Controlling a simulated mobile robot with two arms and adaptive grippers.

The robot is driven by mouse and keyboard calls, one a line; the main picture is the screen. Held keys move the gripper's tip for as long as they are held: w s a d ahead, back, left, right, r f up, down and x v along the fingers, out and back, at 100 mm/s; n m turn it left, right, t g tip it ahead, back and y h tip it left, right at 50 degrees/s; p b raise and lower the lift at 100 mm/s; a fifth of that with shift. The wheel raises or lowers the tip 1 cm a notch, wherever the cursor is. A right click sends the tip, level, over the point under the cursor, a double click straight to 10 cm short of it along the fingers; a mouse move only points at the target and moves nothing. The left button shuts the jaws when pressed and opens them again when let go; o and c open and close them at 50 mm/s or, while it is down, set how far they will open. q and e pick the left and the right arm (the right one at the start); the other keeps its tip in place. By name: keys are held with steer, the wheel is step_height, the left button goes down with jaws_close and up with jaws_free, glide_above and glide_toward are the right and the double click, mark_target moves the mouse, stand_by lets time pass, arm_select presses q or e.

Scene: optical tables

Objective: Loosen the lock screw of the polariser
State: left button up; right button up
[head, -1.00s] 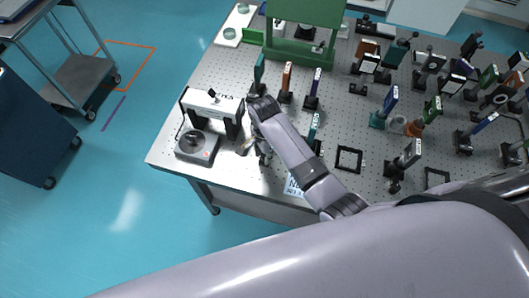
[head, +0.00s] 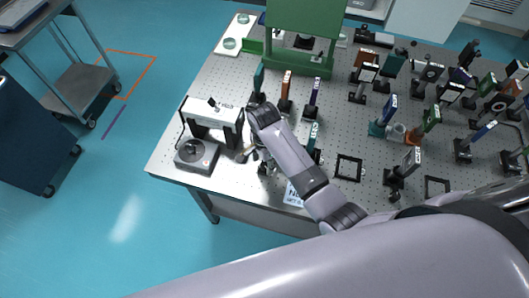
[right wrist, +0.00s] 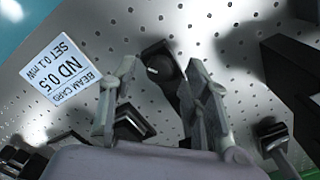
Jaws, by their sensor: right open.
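My right gripper (head: 260,160) is low over the near left part of the optical table, partly hidden under my own arm in the head view. In the right wrist view the right gripper (right wrist: 162,66) is open, with one finger on each side of a dark mount with a round black knob (right wrist: 160,68). The knob shows between the fingertips; I cannot tell whether they touch it. I cannot make out which mount is the polariser, as its label does not show. My left gripper is not in view.
A white bridge-like device (head: 212,112) and a grey box with a dial (head: 197,154) stand to the left. Several labelled optics stand behind and right. The table's front edge (head: 230,199) is close.

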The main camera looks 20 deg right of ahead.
step_height(320, 180, up, 11)
stand_by(0.3)
stand_by(0.5)
